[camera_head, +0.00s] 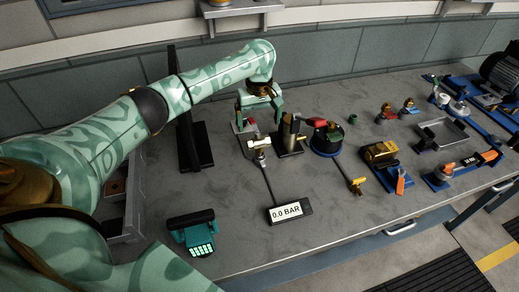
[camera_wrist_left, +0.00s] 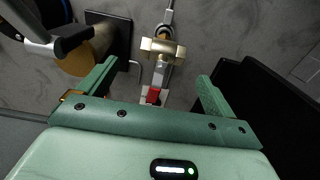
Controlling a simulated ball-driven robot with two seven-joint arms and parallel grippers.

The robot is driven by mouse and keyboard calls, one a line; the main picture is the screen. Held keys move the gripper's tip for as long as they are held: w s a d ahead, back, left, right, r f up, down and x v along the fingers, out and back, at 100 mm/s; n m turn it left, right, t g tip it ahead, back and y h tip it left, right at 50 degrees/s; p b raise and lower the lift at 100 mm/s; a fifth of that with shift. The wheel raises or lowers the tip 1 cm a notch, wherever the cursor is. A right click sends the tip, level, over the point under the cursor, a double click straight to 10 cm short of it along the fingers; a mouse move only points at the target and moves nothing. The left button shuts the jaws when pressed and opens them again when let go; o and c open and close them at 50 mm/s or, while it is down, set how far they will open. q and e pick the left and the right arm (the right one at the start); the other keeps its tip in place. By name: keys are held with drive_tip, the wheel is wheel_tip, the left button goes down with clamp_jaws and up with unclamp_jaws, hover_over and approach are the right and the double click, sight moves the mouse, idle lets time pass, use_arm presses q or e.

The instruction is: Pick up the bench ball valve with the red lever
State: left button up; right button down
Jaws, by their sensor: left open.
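A small fitting with a red part (camera_head: 250,122) stands on the bench under my left gripper (camera_head: 259,108). It looks like the ball valve with the red lever, beside a brass and steel cross-piece (camera_head: 259,142). In the left wrist view the red part (camera_wrist_left: 153,95) lies between the spread fingers of my left gripper (camera_wrist_left: 150,88), with the cross-piece (camera_wrist_left: 163,48) beyond it. The gripper is open and above the fitting; no contact shows. Another red handle (camera_head: 314,121) lies over a round blue-based item to the right. My right gripper is out of view.
A brass post (camera_head: 288,130) on a dark plate stands close right of the fitting. A black upright stand (camera_head: 193,145) is close left. A cable runs to the 0.0 BAR display (camera_head: 289,211). A teal keypad device (camera_head: 192,232) lies in front. Bare bench lies right of the display.

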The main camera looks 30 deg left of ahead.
sight(259, 139)
use_arm(q)
wheel_tip(259, 139, down, 2)
drive_tip(key=shift+f+b, duration=0.15)
drive_tip(key=shift+b, duration=0.15)
drive_tip(key=f+b, duration=0.2)
drive_tip(key=f, duration=0.1)
drive_tip(key=f+b, duration=0.1)
drive_tip(key=f, duration=0.1)
drive_tip(key=shift+s+f, duration=0.2)
drive_tip(key=shift+s, duration=0.1)
drive_tip(key=shift+r, duration=0.2)
drive_tip(key=shift+c, duration=0.3)
drive_tip(key=c, duration=1.2)
drive_tip(key=shift+r, duration=0.1)
